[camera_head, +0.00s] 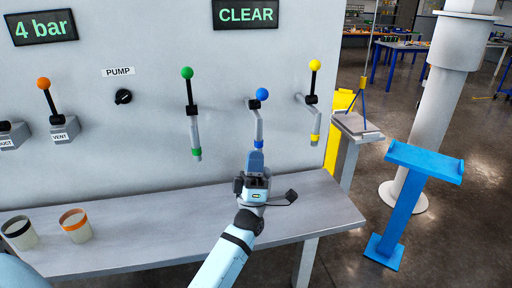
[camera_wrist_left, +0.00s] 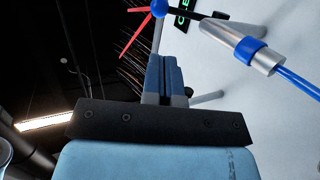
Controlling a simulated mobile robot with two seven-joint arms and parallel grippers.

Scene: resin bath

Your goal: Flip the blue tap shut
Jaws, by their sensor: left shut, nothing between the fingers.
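The blue tap (camera_head: 259,125) is on the grey wall panel, between the green tap and the yellow tap. Its blue ball knob (camera_head: 262,94) looks foreshortened toward me, on a short black lever. In the left wrist view the blue-banded spout (camera_wrist_left: 232,42) shows at upper right, with a blue strand coming from its end, and the ball (camera_wrist_left: 158,8) is at the top edge. My left gripper (camera_head: 256,158) is below the ball in the head view, overlapping the spout's lower end. Its fingers (camera_wrist_left: 164,72) are together and empty, apart from the ball. My right gripper is not in view.
The green tap (camera_head: 192,120) and yellow tap (camera_head: 311,115) flank the blue one, their levers upward. A grey bench (camera_head: 150,235) runs below, with two cups (camera_head: 75,227) at left. A blue stand (camera_head: 405,195) is on the floor at right.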

